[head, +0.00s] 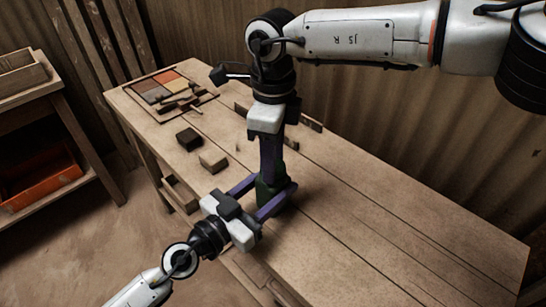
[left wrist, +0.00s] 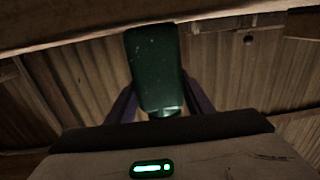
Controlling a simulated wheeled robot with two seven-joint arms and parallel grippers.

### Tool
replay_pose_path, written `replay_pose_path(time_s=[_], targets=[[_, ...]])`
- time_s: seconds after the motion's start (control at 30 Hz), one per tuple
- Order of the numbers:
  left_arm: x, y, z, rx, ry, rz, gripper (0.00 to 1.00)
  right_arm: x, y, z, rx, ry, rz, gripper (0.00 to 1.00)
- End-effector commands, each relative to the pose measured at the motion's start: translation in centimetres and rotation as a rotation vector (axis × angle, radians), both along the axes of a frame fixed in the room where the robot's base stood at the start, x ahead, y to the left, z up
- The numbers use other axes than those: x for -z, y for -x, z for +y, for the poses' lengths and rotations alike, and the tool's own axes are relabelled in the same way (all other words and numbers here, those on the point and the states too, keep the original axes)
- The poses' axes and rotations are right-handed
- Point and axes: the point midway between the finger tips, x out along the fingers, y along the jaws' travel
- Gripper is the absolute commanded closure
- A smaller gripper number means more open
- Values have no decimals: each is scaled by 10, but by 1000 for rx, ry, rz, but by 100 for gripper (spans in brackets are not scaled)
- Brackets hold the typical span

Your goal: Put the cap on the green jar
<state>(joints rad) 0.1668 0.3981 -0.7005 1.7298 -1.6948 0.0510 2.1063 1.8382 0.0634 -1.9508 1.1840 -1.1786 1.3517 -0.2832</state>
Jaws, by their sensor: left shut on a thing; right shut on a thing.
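The green jar (head: 268,192) is near the front edge of the workbench, between the purple fingers of my left gripper (head: 272,198). That gripper is shut on it from the front left. The left wrist view shows the dark green jar (left wrist: 154,70) between the fingers, its narrower end at the bottom of the picture. I cannot tell whether the jar touches the bench. My right gripper (head: 271,165) points straight down just above the jar, its fingers close together. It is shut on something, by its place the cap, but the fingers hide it.
A black block (head: 188,139) and a tan block (head: 213,161) lie left of the jar on the workbench (head: 400,235). The bench's right half is clear. An orange bin (head: 40,185) sits on a side shelf.

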Motion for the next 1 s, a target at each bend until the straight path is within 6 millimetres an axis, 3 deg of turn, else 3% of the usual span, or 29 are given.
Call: replay_pose_path(time_s=[0.1, 0.23, 0.27, 0.37, 0.73, 1.0], targets=[[0, 0, 0, 1, 1, -1, 100, 0, 0, 0, 176, -1, -1, 88], [0, 0, 0, 1, 1, -1, 100, -1, 0, 0, 162, 0, -2, 88], [0, 0, 0, 1, 1, -1, 100, -1, 0, 0, 162, 0, -2, 60], [0, 0, 0, 1, 1, -1, 100, -1, 0, 0, 161, 0, -2, 43], [0, 0, 0, 1, 1, -1, 100, -4, 0, 0, 159, -1, -1, 43], [0, 0, 0, 1, 1, -1, 100, -37, -1, 0, 159, -1, -2, 43]])
